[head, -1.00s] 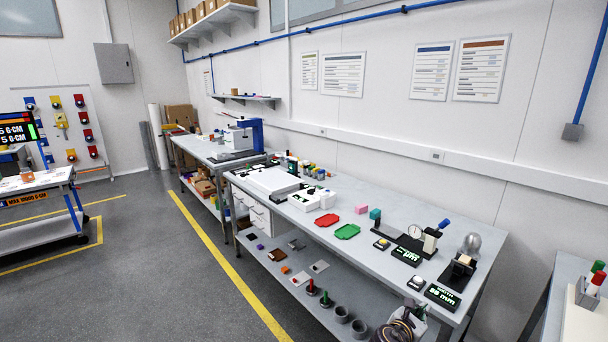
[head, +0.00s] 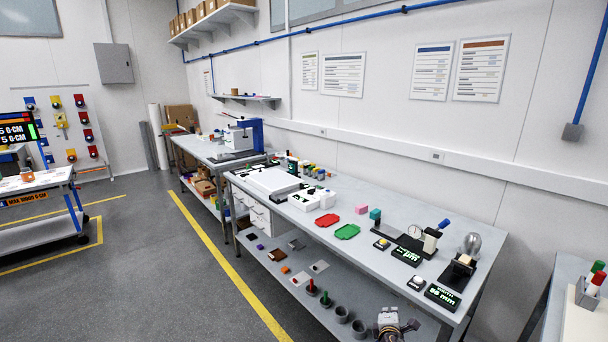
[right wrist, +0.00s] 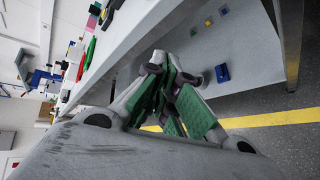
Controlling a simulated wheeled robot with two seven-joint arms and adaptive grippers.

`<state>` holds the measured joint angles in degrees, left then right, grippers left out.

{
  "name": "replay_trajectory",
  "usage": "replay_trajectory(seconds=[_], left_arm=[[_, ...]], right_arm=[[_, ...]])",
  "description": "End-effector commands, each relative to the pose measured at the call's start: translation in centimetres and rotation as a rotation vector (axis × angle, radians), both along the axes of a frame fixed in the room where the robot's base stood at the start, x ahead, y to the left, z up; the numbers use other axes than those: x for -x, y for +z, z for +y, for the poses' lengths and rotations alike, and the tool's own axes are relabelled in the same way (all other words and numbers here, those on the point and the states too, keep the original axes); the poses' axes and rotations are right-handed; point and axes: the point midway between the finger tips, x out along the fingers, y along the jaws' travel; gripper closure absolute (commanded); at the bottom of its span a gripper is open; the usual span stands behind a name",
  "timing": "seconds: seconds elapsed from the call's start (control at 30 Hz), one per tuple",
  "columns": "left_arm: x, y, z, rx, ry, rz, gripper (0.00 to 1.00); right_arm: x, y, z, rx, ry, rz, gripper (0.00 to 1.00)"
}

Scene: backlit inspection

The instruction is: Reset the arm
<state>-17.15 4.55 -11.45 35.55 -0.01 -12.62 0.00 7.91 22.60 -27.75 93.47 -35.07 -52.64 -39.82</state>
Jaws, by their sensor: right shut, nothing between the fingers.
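My right gripper (head: 391,322) shows at the bottom edge of the head view, in front of the workbench (head: 385,262) and over the right end of its lower shelf in the picture. In the right wrist view the same gripper (right wrist: 158,62) has its green-padded fingers together, with nothing held between them. It hangs beside the bench, apart from the objects on it. My left gripper is not in view.
Grey cups (head: 341,314) sit on the lower shelf. A side table (head: 574,270) stands at the right.

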Motion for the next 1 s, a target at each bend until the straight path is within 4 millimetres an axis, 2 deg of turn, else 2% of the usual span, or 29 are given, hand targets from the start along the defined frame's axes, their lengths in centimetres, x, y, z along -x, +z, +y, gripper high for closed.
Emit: replay_trajectory(seconds=[0.3, 0.53, 0.77, 1.0], left_arm=[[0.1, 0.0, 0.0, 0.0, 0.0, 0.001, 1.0], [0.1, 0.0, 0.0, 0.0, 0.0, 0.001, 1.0], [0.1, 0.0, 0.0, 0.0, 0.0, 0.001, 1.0], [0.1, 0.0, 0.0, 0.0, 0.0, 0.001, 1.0]], right_arm=[[-0.3, -9.2, -0.8, -0.439, -0.078, 0.001, 1.0], [1.8, -16.9, -2.0, -0.739, -0.204, 0.031, 1.0], [6.5, -25.0, -3.3, -0.966, -0.365, 0.079, 1.0], [14.0, -33.2, -4.5, -1.1, -0.539, 0.143, 1.0]])
